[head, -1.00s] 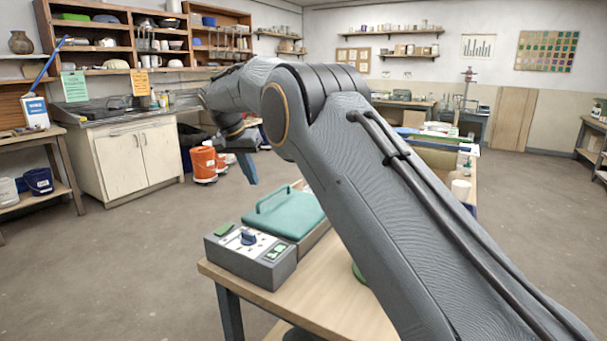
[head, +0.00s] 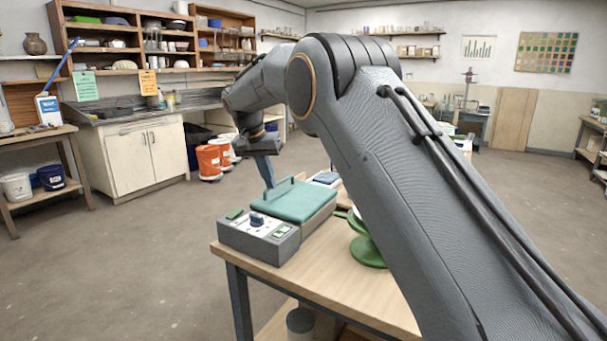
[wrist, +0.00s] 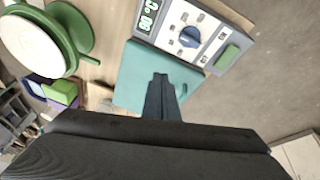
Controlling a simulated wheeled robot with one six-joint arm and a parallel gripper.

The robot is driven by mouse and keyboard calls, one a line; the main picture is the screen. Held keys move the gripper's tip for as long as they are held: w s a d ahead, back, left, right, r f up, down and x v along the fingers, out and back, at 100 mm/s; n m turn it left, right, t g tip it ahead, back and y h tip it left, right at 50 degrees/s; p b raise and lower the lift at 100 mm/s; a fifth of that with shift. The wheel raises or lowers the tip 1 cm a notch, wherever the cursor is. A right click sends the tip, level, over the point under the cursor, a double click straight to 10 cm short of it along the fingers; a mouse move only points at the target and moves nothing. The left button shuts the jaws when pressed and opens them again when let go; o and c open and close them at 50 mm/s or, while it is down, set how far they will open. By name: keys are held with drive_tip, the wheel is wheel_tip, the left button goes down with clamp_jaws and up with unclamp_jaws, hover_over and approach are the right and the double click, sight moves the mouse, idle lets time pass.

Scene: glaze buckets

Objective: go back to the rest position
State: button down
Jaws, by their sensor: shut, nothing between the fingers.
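My gripper (head: 268,183) shows in the head view as narrow blue fingers pointing down, above or behind the teal lid (head: 291,199) of a box on the workbench; I cannot tell the exact gap. In the wrist view my gripper (wrist: 160,78) is shut and empty, with its fingertips together in front of the teal lid (wrist: 135,72). My arm reaches from the lower right of the head view and bends down at its far end. The arm hides part of the bench.
A grey control box (head: 258,236) with a blue knob sits on the workbench (head: 340,292). A green stand (head: 366,250) is beside it, partly behind my arm; the wrist view shows a round white top on it. Orange buckets (head: 208,160) stand beyond. Floor at left is open.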

drive_tip(key=s+d+f+n+g+y, duration=0.1)
drive_tip(key=s+d+f, duration=0.2)
drive_tip(key=s+d, duration=0.55)
drive_tip(key=s+d+f+n+g, duration=0.1)
drive_tip(key=s+d+f, duration=0.1)
drive_tip(key=s+d, duration=0.65)
drive_tip(key=s+d+f, duration=0.2)
drive_tip(key=s+d, duration=0.2)
drive_tip(key=s, duration=0.4)
drive_tip(key=s+d+f+y, duration=0.1)
drive_tip(key=s+d+f, duration=0.2)
drive_tip(key=s, duration=0.6)
drive_tip(key=s+d+f+n+g, duration=0.1)
drive_tip(key=s+d+f, duration=0.2)
drive_tip(key=s, duration=0.6)
drive_tip(key=shift+d, duration=1.25)
drive_tip(key=shift+w+f, duration=0.1)
drive_tip(key=shift+w, duration=0.05)
